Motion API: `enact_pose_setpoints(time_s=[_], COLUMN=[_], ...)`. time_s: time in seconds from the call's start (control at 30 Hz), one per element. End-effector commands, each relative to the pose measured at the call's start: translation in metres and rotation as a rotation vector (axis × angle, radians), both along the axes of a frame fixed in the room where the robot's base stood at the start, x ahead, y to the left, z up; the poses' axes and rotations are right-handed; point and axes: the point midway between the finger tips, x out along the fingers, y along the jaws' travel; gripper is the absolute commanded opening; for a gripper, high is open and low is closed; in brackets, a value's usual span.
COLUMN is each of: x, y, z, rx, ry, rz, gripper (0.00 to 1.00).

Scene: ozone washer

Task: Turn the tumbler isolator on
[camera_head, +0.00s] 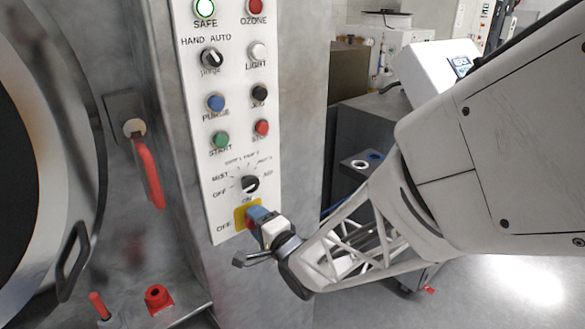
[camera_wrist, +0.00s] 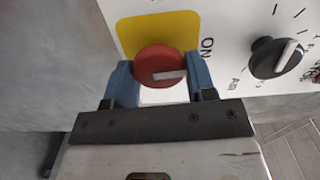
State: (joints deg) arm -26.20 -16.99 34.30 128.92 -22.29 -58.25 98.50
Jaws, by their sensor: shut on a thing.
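The tumbler isolator is a red round knob with a pale pointer mark, on a yellow plate. In the wrist view the red knob (camera_wrist: 160,66) sits between the two blue fingers of my gripper (camera_wrist: 160,84), which is shut on it. The yellow plate (camera_wrist: 130,32) shows behind the knob, with the "ON" label at its right. The pale mark points to the right in this view, toward the "ON" side. In the head view the yellow plate (camera_head: 240,215) is at the bottom of the white panel, and my gripper (camera_head: 256,216) covers most of the knob.
The white control panel (camera_head: 230,120) carries several buttons and a black selector knob (camera_head: 250,184) just above the isolator. That selector (camera_wrist: 270,58) is right of my gripper in the wrist view. A red door handle (camera_head: 146,172) is at the left. Open floor lies at the right.

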Motion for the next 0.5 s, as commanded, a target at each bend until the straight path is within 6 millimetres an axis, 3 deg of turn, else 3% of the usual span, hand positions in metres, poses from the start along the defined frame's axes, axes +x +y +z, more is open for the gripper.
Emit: enact_pose_setpoints(time_s=[0.5], x=[0.0002], y=[-0.0002], z=[-0.0004], rx=[0.057], ry=[0.057], rz=[-0.001], gripper=[0.27])
